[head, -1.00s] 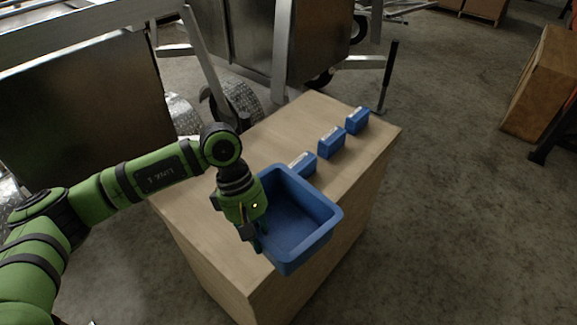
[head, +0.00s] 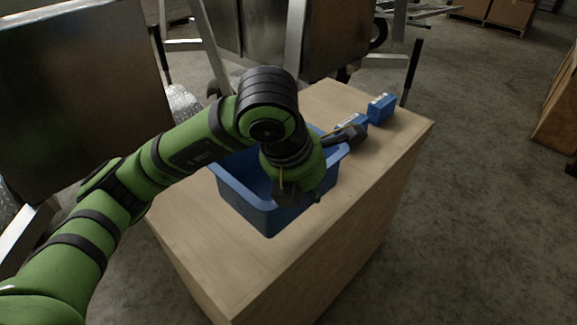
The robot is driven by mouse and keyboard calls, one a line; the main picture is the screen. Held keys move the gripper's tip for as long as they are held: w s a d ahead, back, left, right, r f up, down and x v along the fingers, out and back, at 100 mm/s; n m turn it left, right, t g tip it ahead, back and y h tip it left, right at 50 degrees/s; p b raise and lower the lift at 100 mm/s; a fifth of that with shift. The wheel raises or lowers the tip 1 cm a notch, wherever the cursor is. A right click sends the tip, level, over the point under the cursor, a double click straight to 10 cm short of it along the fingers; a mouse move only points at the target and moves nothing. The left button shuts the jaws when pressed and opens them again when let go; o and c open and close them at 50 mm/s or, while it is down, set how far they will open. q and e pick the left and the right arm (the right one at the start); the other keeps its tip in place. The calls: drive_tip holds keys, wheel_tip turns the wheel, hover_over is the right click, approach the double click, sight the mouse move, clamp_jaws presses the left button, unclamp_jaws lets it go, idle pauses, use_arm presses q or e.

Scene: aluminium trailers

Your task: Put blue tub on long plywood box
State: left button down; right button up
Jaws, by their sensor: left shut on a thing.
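The blue tub (head: 243,193) is upright over the middle of the long plywood box (head: 215,262). Its open top faces up, and my arm hides much of its interior and far side. I cannot tell whether its base touches the wood or hangs just above it. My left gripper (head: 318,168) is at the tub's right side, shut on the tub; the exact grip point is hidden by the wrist. My right gripper is not in view.
Small blue boxes (head: 382,108) stand at the plywood box's far right end, close behind the tub; one is partly hidden. The near end of the top is bare. An aluminium trailer (head: 75,90) stands behind left.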

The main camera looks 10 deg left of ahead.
sight(224, 184)
use_arm(q)
drive_tip(key=a+f, duration=0.2)
drive_tip(key=a, duration=0.1)
drive_tip(key=a+f, duration=0.2)
drive_tip(key=a, duration=0.2)
drive_tip(key=w+a+f, duration=0.1)
drive_tip(key=a+f, duration=0.1)
drive_tip(key=a, duration=0.2)
drive_tip(key=shift+w+a+f, duration=0.1)
drive_tip(key=shift+a+f, duration=0.05)
drive_tip(key=shift+f, duration=2.2)
drive_tip(key=shift+f+b, duration=0.2)
drive_tip(key=shift+b, duration=0.15)
drive_tip(key=c, duration=1.4)
unclamp_jaws()
drive_tip(key=shift+r, duration=0.1)
drive_tip(key=p+v, duration=0.1)
drive_tip(key=v, duration=1.1)
drive_tip(key=shift+r, duration=0.1)
